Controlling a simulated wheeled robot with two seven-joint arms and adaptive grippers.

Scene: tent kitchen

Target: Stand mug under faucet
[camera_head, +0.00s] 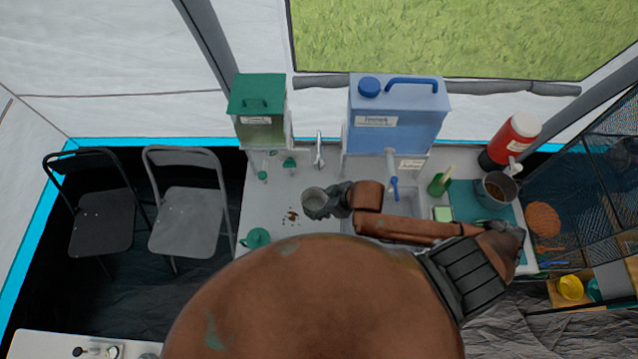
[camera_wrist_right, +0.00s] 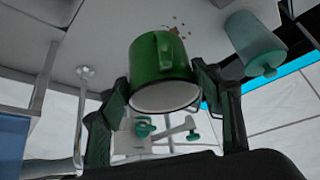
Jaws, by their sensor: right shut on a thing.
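My right gripper (camera_head: 322,201) is shut on the mug (camera_head: 315,203), over the front left part of the counter. In the right wrist view the green mug (camera_wrist_right: 160,70), with its handle and pale rim, sits between the two fingers; that picture is upside down, so the mug is roughly upright. A silver faucet (camera_head: 318,152) stands behind the mug and also shows in the right wrist view (camera_wrist_right: 80,115). A blue tap (camera_head: 393,188) on the blue tank and a green tap (camera_head: 289,163) near the green dispenser also show. The mug is apart from all of them. My left gripper is not in view.
The green dispenser (camera_head: 257,112) and blue tank (camera_head: 395,118) line the back of the counter (camera_head: 260,205). Brown crumbs (camera_head: 291,215) and a lidded teal container (camera_head: 257,237) lie left of the mug. A pot (camera_head: 496,190) and red jug (camera_head: 514,138) stand right. My arm hides the front counter.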

